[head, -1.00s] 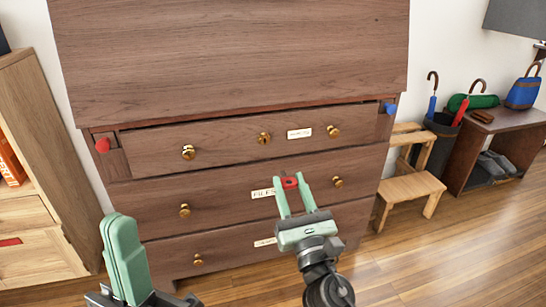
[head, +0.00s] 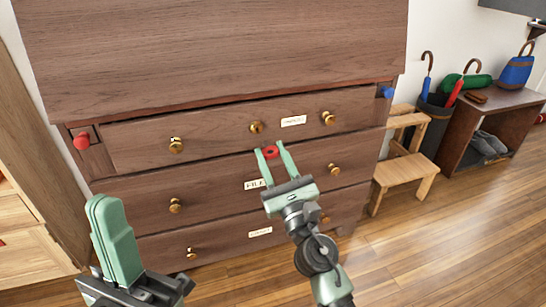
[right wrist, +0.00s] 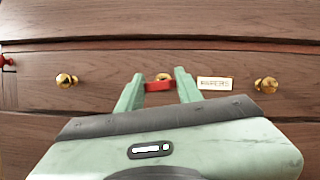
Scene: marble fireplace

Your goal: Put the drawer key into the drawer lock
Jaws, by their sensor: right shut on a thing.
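The drawer key shows as a small red bow (head: 269,152) between the fingertips of my right gripper (head: 271,154); its shaft is not clearly seen. The red bow also shows in the right wrist view (right wrist: 158,86). The brass drawer lock (head: 256,127) is in the middle of the top drawer, just above the key in the head view. In the right wrist view the lock (right wrist: 164,76) is partly hidden behind the key. I cannot tell whether they touch. My left gripper (head: 110,225) is at the lower left, away from the dresser front; its jaw opening is not clear.
The wooden dresser (head: 220,60) has brass knobs and labelled drawers. A red knob (head: 82,140) and a blue knob (head: 387,91) are at its sides. A wooden step stool (head: 405,170) and an umbrella stand (head: 436,120) are at the right. The floor at lower right is clear.

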